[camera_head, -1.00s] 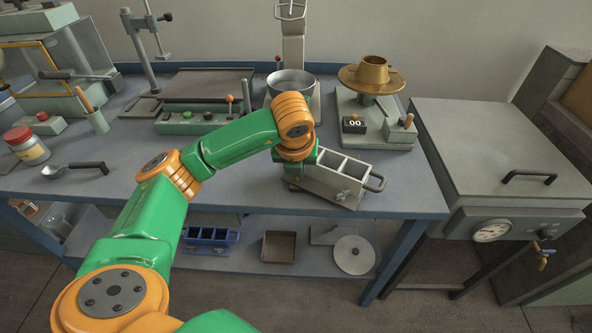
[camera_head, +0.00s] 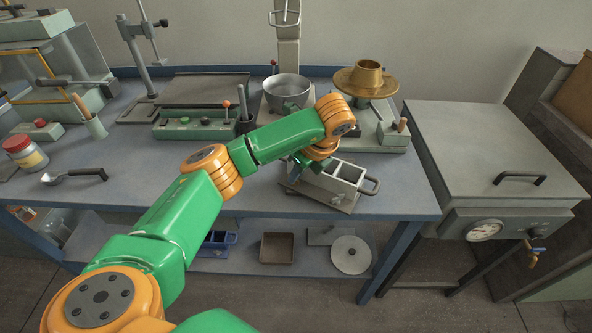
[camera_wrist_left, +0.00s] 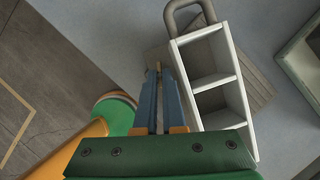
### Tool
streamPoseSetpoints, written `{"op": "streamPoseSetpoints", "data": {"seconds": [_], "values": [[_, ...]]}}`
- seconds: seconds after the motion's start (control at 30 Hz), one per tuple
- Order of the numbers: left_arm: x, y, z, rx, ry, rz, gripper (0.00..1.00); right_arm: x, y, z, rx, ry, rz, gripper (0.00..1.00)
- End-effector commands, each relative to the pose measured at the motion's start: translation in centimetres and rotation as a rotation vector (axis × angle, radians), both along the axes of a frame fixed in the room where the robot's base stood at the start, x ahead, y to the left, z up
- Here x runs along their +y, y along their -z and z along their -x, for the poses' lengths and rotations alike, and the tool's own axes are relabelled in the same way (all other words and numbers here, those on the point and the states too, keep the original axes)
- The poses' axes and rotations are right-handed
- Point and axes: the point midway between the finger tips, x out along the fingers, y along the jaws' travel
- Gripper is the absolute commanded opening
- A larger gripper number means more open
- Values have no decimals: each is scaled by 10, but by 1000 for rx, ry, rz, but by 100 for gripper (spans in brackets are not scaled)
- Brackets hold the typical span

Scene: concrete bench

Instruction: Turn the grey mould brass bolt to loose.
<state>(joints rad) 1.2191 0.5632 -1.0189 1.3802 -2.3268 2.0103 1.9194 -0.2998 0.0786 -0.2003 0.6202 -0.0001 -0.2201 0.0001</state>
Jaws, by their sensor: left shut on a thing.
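The grey mould (camera_head: 322,189), an open three-compartment box with a loop handle at its right end, sits on a flat plate near the front edge of the bench. In the left wrist view the mould (camera_wrist_left: 235,97) lies just right of my fingers. My left gripper (camera_wrist_left: 158,72) has its blue fingers closed together at the side of the mould, by the handle end. A small brass-coloured bit shows between the fingertips and looks like the brass bolt (camera_wrist_left: 157,66); the fingers hide most of it. In the head view my wrist covers part of the gripper and the bolt.
A steel bowl (camera_head: 287,92) and a scale with a brass pan (camera_head: 366,83) stand behind the mould. A grey lidded cabinet (camera_head: 490,150) stands to the right. A blue mould (camera_head: 216,243) is on the lower shelf.

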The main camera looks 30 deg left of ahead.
Motion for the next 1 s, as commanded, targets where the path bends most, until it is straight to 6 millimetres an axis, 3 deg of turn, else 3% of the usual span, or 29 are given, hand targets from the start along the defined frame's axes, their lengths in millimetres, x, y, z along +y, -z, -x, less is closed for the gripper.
{"op": "streamPoseSetpoints", "data": {"seconds": [0.3,0.87,0.9,1.0], "values": [[-1,-1,-2,-2,-114,1,0,0,-5,0,0,0,0,97],[0,0,-2,-1,-140,2,0,-1,-6,0,0,0,1,97],[0,0,-2,-1,-140,2,15,-1,-6,0,0,0,1,97],[0,0,-2,-1,-139,1,37,-1,-6,0,0,0,1,97]]}}
